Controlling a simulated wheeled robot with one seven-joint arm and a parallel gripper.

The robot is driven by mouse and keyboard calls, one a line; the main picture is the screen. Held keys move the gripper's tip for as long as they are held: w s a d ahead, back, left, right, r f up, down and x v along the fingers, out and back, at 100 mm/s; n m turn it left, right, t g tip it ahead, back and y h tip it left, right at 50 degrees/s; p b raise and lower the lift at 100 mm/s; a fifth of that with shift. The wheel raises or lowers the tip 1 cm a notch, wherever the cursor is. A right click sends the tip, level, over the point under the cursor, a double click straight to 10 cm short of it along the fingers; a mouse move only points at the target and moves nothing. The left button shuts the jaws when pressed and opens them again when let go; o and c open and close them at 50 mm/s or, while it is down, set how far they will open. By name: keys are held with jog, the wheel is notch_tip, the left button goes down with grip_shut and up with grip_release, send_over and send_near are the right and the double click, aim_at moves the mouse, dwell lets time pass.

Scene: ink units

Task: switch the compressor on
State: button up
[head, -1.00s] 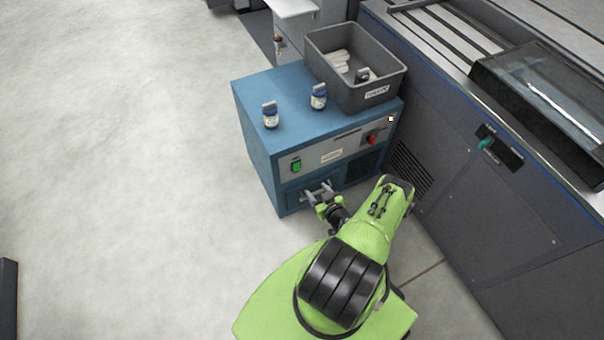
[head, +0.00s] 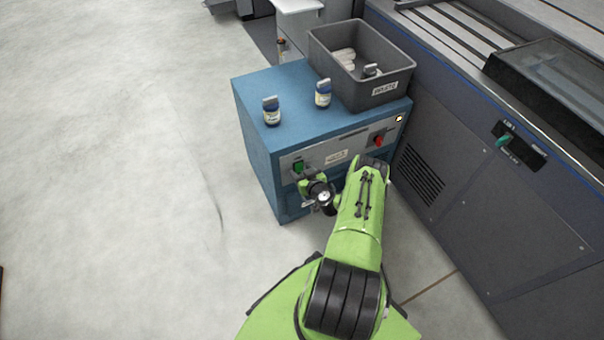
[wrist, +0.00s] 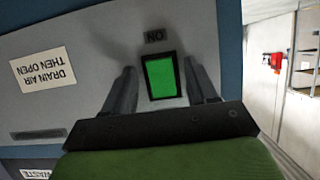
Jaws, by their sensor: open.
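The compressor is a blue cabinet (head: 262,165) with a grey front panel, standing against the grey machine. Its green rectangular switch (head: 299,167) is at the panel's left end. In the wrist view the green switch (wrist: 161,76) has an upside-down "ON" label beside it. My gripper (wrist: 163,88) is open and empty, its two fingers on either side of the switch and pointing at the panel. I cannot tell whether a finger touches the panel. In the head view my arm hides part of the cabinet front. A red knob (head: 378,141) is at the panel's right.
The floor (head: 120,180) on the left is clear.

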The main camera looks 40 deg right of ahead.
jog(key=c, duration=1.1)
jog(key=shift+o, duration=0.2)
jog(key=shift+f+t, duration=0.3)
jog(key=shift+t, duration=0.4)
jog(key=shift+t+h, duration=0.5)
jog(key=shift+t, duration=0.1)
jog(key=o, duration=1.1)
jog(key=shift+c, duration=0.2)
jog(key=shift+f, duration=0.1)
